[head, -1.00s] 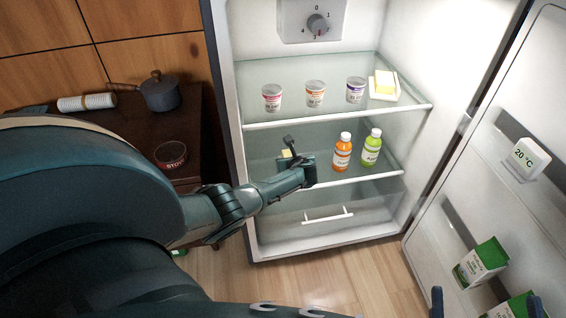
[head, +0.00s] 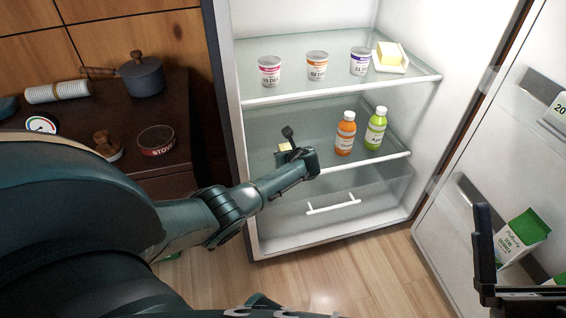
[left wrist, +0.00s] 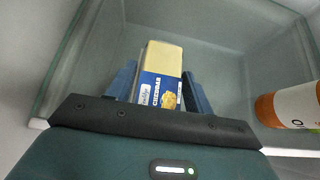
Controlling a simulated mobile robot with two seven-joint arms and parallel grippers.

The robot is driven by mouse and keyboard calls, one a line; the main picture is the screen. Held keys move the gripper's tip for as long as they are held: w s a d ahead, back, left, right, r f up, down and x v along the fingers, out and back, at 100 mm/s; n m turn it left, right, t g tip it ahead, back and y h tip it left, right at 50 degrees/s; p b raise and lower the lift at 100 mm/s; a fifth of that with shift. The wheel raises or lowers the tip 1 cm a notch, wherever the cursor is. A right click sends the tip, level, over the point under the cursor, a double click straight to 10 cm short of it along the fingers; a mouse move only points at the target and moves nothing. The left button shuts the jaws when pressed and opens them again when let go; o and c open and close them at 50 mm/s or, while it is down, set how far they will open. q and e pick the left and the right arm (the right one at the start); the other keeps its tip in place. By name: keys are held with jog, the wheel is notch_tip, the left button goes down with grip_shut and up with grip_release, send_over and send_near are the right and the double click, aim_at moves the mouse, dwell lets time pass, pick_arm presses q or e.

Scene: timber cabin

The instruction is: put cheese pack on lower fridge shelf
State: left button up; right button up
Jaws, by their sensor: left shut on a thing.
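The cheese pack (head: 284,147) is a small yellow-and-blue block, clearer in the left wrist view (left wrist: 161,68), where its label faces me. My left gripper (head: 291,152) is shut on it, a blue finger on each side in the left wrist view (left wrist: 159,85). The gripper reaches into the fridge at the left part of the lower shelf (head: 378,160), left of the bottles. I cannot tell whether the pack touches the glass. My right gripper (head: 522,272) shows at the lower right, partly cut off, its fingers apart and empty.
An orange bottle (head: 345,135) and a green bottle (head: 376,130) stand on the lower shelf's right. The upper shelf (head: 345,87) holds three cups and a butter dish (head: 390,58). The fridge door (head: 470,165) stands open at right. A dark cabinet (head: 165,110) is at left.

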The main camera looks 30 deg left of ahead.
pick_arm(q)
jog(key=shift+w+a+f+b, duration=0.15)
jog(key=shift+w+f+b, duration=0.1)
jog(key=shift+b, duration=0.1)
jog(key=shift+r, duration=0.15)
pick_arm(e)
jog(key=r+n+y, duration=0.1)
jog(key=s+a+n+y, duration=0.1)
jog(key=shift+r+n+g, duration=0.3)
jog(key=shift+r+n, duration=0.1)
pick_arm(q)
jog(key=o, duration=1.3)
jog(key=shift+s, duration=0.1)
jog(key=shift+o, duration=0.2)
